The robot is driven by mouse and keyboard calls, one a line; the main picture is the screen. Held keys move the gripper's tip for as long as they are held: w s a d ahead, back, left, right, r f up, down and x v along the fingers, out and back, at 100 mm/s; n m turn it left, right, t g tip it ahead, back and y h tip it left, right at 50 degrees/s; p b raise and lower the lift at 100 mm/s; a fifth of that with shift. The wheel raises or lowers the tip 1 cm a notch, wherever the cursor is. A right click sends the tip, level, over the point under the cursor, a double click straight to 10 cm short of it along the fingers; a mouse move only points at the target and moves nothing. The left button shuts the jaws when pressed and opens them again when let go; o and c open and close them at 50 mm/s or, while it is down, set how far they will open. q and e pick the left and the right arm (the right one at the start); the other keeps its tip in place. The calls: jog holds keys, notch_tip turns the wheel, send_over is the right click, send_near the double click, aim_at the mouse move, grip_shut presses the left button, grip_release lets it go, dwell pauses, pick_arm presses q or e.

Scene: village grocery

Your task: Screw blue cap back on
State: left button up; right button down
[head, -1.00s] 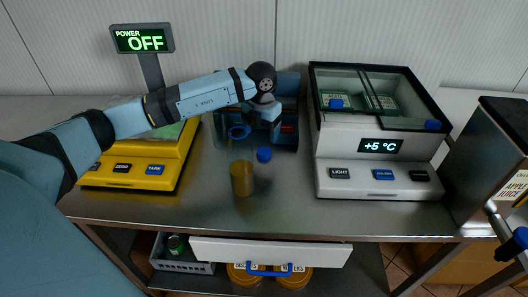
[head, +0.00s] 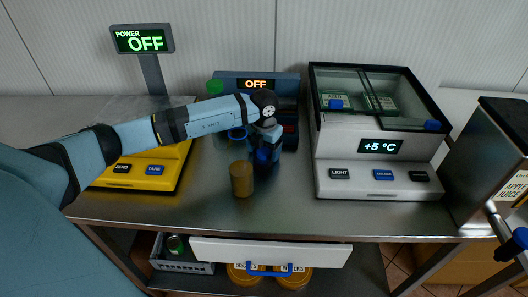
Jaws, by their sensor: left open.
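A blue cap (head: 263,156) is on the steel counter, right of and a little behind an open-looking amber-brown jar (head: 241,180). The jar stands upright, and no blue cap shows on it. My left gripper (head: 265,153) reaches down from the end of my arm right at the blue cap, with its fingers open around or just above it. The fingers partly hide the cap, and I cannot tell whether they touch it. My right gripper is not in view.
A yellow scale (head: 165,178) stands left, partly behind my arm. A dark device with an OFF display (head: 256,84) is behind my gripper. A white cooling box (head: 340,184) and a juice dispenser (head: 505,150) stand right. The counter's front middle is clear; a white drawer (head: 270,252) sits below.

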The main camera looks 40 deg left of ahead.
aim_at(264, 151)
pick_arm(q)
jog(key=shift+c, duration=0.4)
jog(key=c, duration=0.9)
notch_tip(264, 151, up, 20)
